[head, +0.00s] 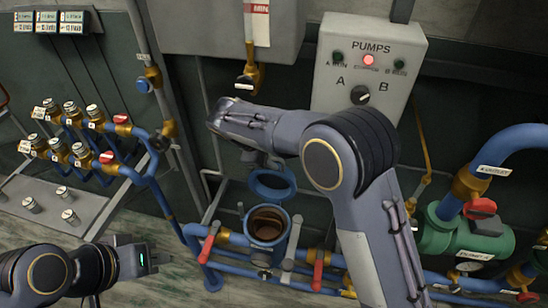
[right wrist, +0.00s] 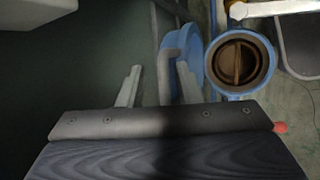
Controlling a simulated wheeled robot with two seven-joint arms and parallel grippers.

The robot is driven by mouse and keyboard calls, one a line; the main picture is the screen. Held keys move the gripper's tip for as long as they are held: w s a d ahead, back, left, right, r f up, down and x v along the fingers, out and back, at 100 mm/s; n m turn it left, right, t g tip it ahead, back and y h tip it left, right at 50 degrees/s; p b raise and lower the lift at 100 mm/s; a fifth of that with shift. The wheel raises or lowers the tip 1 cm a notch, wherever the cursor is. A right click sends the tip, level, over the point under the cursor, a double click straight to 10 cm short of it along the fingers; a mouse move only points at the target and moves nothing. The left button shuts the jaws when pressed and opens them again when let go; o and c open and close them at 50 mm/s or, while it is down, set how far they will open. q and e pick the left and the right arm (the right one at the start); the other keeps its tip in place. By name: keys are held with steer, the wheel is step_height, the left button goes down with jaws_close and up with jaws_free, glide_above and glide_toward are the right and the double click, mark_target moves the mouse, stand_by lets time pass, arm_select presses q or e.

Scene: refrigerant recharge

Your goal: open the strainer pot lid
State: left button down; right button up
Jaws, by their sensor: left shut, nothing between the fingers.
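The strainer pot (head: 267,228) is a blue upright cylinder on the low pipework. Its mouth is uncovered, with a brown inside; the right wrist view also shows its open mouth (right wrist: 270,65) with a bar across the inside. The blue lid (head: 272,196) stands raised behind the mouth, and its edge shows left of the pot in the right wrist view (right wrist: 196,55). My right gripper (right wrist: 160,68) has its fingers apart, with the lid close to the right finger; contact is unclear. In the head view my right arm mostly hides it. My left gripper (head: 154,257) is shut and empty, left of the pot.
Red-handled valves (head: 208,248) flank the pot on blue pipes. A pump control box (head: 367,65) hangs on the wall behind. A valve manifold (head: 75,135) is at the left, and a green pump (head: 465,238) is at the right.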

steer(key=v, duration=0.7)
steer(key=shift+b, duration=0.4)
